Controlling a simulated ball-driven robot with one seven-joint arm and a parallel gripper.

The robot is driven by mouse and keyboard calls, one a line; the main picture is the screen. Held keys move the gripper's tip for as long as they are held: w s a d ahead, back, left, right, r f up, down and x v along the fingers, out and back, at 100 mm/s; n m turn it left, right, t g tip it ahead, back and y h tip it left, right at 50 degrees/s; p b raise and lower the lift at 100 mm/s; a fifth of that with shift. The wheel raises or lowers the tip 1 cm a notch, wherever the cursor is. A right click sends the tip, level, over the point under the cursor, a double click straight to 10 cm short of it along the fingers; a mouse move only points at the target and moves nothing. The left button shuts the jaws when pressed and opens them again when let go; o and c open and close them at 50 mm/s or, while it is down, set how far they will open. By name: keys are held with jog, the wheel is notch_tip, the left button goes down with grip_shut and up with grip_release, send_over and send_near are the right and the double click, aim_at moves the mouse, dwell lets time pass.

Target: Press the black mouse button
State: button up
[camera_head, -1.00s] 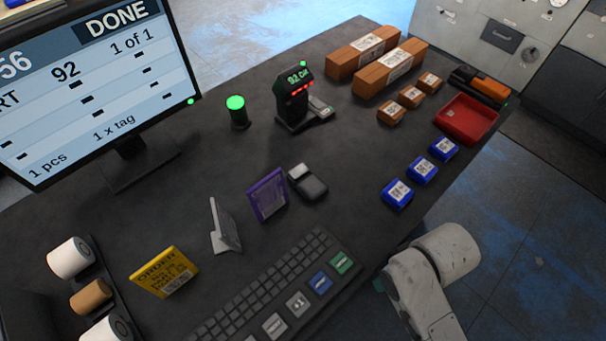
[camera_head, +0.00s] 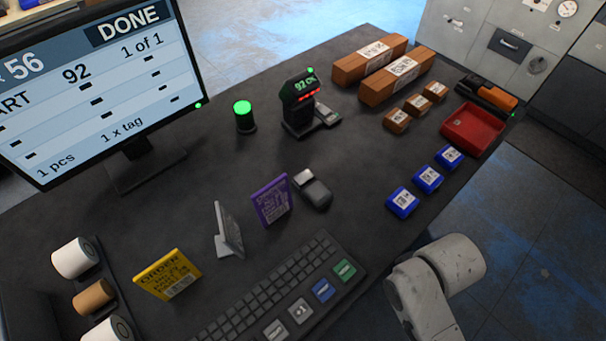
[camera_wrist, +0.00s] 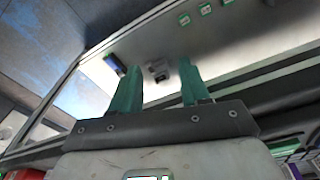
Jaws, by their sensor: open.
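The mouse (camera_head: 313,190) is a small dark device with a light grey patch at its far end. It lies on the dark desk (camera_head: 345,150), just right of the purple card and beyond the keyboard. My gripper (camera_wrist: 160,82) shows in the wrist view with two green fingers spread apart and nothing between them. In the head view only my white arm links show at the lower right, off the desk's near edge; the fingers are out of sight there. The wrist view does not clearly show the mouse.
A keyboard (camera_head: 270,290) with coloured keys lies at the near edge. A purple card (camera_head: 271,202), grey stand (camera_head: 228,230) and yellow order card (camera_head: 168,275) stand left of the mouse. Blue boxes (camera_head: 428,179) and a red tray (camera_head: 472,129) lie right. The monitor (camera_head: 95,90) reads DONE.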

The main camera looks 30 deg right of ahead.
grip_shut()
dwell(1.1)
